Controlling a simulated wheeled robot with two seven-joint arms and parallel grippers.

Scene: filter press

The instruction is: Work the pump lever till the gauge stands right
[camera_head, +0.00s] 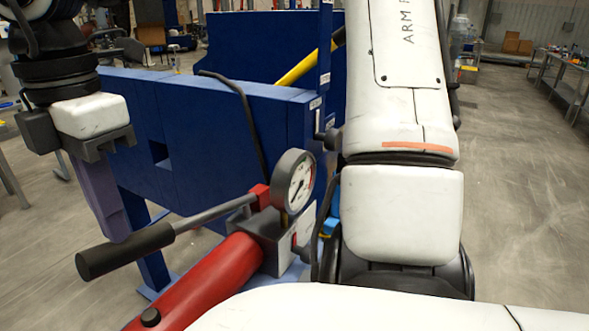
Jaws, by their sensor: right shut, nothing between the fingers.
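The pump lever has a black grip (122,251) at lower left and a grey rod (215,213) rising slightly to a red pivot block on the pump. The round gauge (295,181) stands on the pump block, its white dial turned to the right. Its needle is too small to read surely. My right gripper (116,234) hangs down at the left, its purple fingers shut and empty. Their tips meet the top edge of the black grip in the picture; I cannot tell whether they touch it. My left gripper is not in view.
A red pump cylinder (218,280) runs to the lower left. The blue press frame (200,125) stands behind the pump, with a thin black hose (243,105) rising before it. My white arm links cover the middle right and bottom. Open floor (525,190) lies at right.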

